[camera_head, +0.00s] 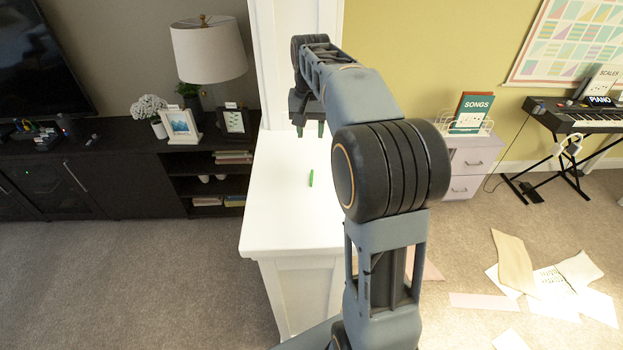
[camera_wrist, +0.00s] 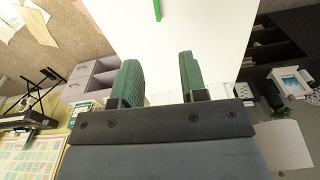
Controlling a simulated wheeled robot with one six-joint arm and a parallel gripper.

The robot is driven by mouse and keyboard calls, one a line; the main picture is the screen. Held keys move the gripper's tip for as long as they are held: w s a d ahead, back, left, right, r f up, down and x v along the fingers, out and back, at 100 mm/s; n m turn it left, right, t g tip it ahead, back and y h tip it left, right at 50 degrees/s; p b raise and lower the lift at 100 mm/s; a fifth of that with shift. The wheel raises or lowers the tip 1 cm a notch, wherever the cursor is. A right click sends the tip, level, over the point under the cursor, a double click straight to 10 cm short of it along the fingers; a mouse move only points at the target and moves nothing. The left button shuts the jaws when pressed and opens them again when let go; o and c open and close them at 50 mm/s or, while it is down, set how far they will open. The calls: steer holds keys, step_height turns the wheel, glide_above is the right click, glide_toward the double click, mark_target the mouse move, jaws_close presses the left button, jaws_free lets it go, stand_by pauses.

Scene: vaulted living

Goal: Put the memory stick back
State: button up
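A small, slim green stick (camera_head: 311,178), which may be the memory stick, lies on the white top of a narrow half-wall (camera_head: 275,215). In the wrist view the green stick (camera_wrist: 157,9) shows at the top edge, partly cut off, beyond my fingertips. My gripper (camera_head: 311,130) hangs above the far part of the white top, behind the green stick in the head view. In the wrist view my gripper (camera_wrist: 159,68) is open, with nothing between its green fingers.
A dark cabinet (camera_head: 130,190) at left bears a lamp (camera_head: 209,50), framed pictures, plants and several small items too small to make out. A white post (camera_head: 272,60) rises behind the white top. Papers (camera_head: 555,295) lie on the carpet at right.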

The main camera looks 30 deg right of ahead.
glide_above(312, 172)
steer(key=f, duration=0.8)
steer(key=shift+w+d, duration=0.1)
steer(key=shift+w, duration=0.1)
steer(key=shift+s+f+p, duration=0.1)
steer(key=shift+f+p, duration=0.6)
steer(key=shift+f, duration=2.35)
jaws_close()
